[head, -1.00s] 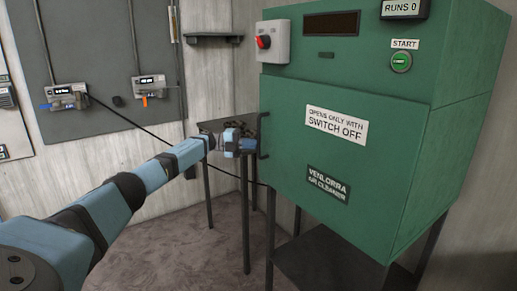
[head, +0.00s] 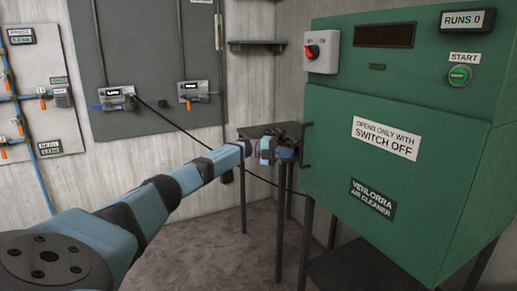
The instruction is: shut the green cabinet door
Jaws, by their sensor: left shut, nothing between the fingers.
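The green cabinet (head: 465,120) stands on dark legs at the right. Its green door (head: 345,185) carries a label about opening only with the switch off. The door looks flush with the cabinet front. A dark upright handle (head: 307,145) is on the door's left edge. My left gripper (head: 287,153) is shut and empty just left of the handle. I cannot tell whether it touches the handle. My right gripper is not in view.
A red rotary switch (head: 312,51) and a green start button (head: 460,75) are on the cabinet. A small dark table (head: 255,132) stands behind my left gripper. Wall panels with gauges (head: 115,97) hang at the left. The floor (head: 210,240) in the middle is clear.

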